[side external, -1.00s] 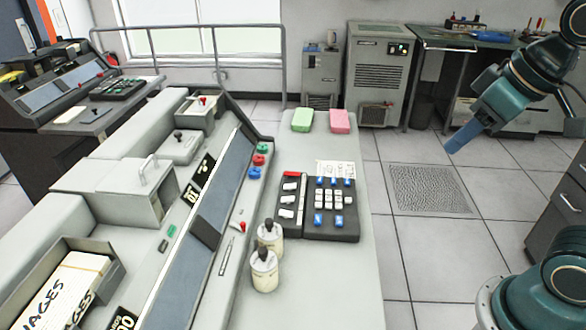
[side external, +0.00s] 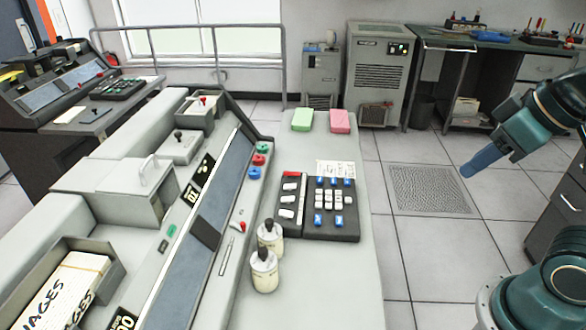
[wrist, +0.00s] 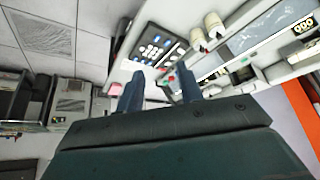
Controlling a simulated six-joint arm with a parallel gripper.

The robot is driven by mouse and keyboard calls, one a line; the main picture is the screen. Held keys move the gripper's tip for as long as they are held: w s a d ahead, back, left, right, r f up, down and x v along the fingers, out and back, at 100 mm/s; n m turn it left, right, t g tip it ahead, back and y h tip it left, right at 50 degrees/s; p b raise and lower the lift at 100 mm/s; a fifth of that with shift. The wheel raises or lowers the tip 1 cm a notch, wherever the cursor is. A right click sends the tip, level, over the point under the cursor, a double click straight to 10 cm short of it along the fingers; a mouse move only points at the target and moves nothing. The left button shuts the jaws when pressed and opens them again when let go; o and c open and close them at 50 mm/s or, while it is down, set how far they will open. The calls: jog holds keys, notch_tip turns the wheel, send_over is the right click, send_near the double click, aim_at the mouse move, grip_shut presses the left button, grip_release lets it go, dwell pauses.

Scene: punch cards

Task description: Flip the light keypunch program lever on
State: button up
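The light keypunch (side external: 120,190) is the pale grey machine filling the left and middle of the side view. A small red-tipped lever (side external: 240,226) sits on its front strip, beside the slanted panel. A black-knobbed lever (side external: 178,135) and a red-tipped one (side external: 202,100) stand further back on its top. I cannot tell for sure which is the program lever. My gripper (side external: 466,172) hangs in the air at the right, well clear of the keypunch, over the floor. In the wrist view its two blue fingers (wrist: 158,82) are apart, with nothing held between them.
A black keyboard (side external: 330,208), two white bottles (side external: 265,270), and green (side external: 302,119) and pink (side external: 340,121) blocks sit on the light desk (side external: 330,285). A dark keypunch (side external: 60,135) stands at the far left. The space between desk and arm is open floor.

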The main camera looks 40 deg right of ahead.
jog(key=shift+w, duration=0.1)
jog(key=c, duration=0.7)
jog(key=shift+w+a+r, duration=0.15)
jog(key=shift+w+r, duration=0.15)
jog(key=shift+w, duration=0.2)
jog(key=w+a+f+n+g+y, duration=0.1)
jog(key=w+a+n, duration=0.3)
jog(key=w, duration=0.8)
jog(key=w+a+n+g+y, duration=0.1)
jog(key=w+a+n, duration=0.3)
jog(key=w, duration=0.7)
jog(key=w+a+f+n+g+y, duration=0.1)
jog(key=w+a+f+n, duration=0.2)
jog(key=w+a+f, duration=0.2)
jog(key=w+a+f+n+g, duration=0.1)
jog(key=w+a+f+n, duration=0.2)
jog(key=w+f, duration=0.8)
jog(key=shift+a+f+n+y, duration=0.35)
jog(key=shift+a+f, duration=0.8)
jog(key=shift+f, duration=1.5)
jog(key=shift+s, duration=0.1)
